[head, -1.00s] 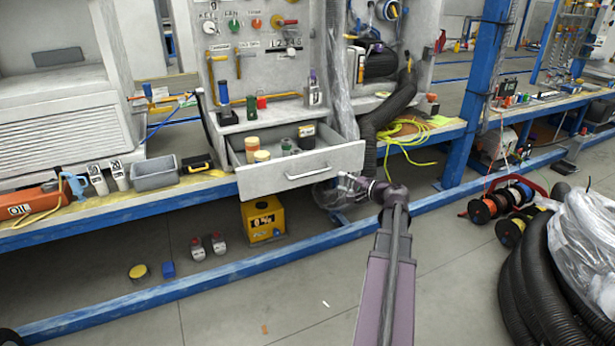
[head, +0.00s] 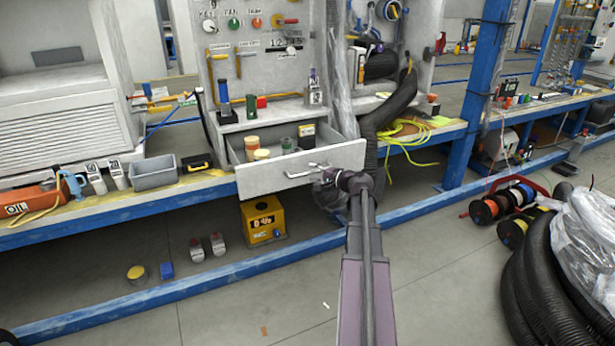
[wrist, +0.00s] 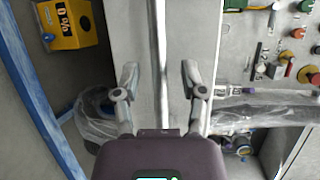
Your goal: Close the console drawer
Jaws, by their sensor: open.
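The console drawer (head: 262,184) is pulled out from the grey console, its inside showing, with several jars in it. Its light grey front carries a bar handle (head: 298,172), which runs up the middle of the wrist view (wrist: 159,60). My gripper (head: 322,170) is at the right part of the drawer front, by the handle's right end. In the wrist view my gripper (wrist: 160,70) is open, one finger on each side of the handle bar. I see no finger closed on it, and cannot tell whether they touch the front.
A yellow box (head: 263,219) stands on the floor below the drawer. The blue bench rail (head: 180,290) runs low across the front. A black hose (head: 385,120) and clear plastic hang right of the drawer. A grey bin (head: 154,173) is on the bench left.

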